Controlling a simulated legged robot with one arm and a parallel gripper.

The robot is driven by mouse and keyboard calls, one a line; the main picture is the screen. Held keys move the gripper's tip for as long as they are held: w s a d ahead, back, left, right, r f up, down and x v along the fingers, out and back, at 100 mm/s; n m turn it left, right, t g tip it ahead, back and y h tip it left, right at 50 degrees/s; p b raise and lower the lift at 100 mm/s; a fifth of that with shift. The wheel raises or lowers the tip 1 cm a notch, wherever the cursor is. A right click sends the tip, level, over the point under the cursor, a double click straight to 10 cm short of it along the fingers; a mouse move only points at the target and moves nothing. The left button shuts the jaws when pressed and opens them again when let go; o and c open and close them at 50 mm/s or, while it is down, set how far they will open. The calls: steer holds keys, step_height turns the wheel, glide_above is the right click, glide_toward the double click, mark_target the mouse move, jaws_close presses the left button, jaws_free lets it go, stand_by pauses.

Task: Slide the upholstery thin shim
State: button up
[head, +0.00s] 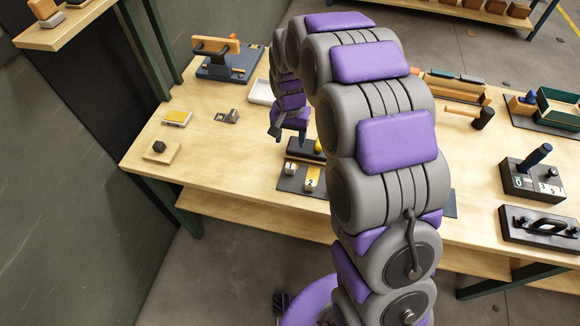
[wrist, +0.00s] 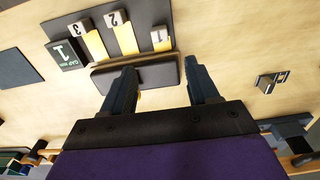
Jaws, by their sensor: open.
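In the wrist view, yellow shims with white number tabs lie on a dark tray (wrist: 142,46): shim 1 (wrist: 160,42), shim 2 (wrist: 123,34) and shim 3 (wrist: 93,41). Which is the thin one is hard to tell by thickness. A black block (wrist: 64,54) marked GAP and 1 sits beside shim 3. A long dark block (wrist: 155,75) lies alongside the tray, with a bit of yellow showing at its near edge. My gripper (wrist: 159,66) is open and empty, its fingers over this block. In the head view my gripper (head: 289,136) hangs above the bench behind the tray; my arm hides part of the fixture.
The wooden bench (head: 230,180) also holds a small dark cube (head: 159,147), a yellow-topped block (head: 177,118), a small metal piece (head: 227,117) and a blue-based fixture (head: 228,62). A mallet (head: 480,118) and black fixtures (head: 530,185) stand at the right. Bare wood lies left of the tray.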

mark_target(290, 165)
step_height(290, 165, down, 15)
steer(key=b, duration=0.3)
steer(key=shift+f, duration=0.15)
jaws_close()
stand_by(0.5)
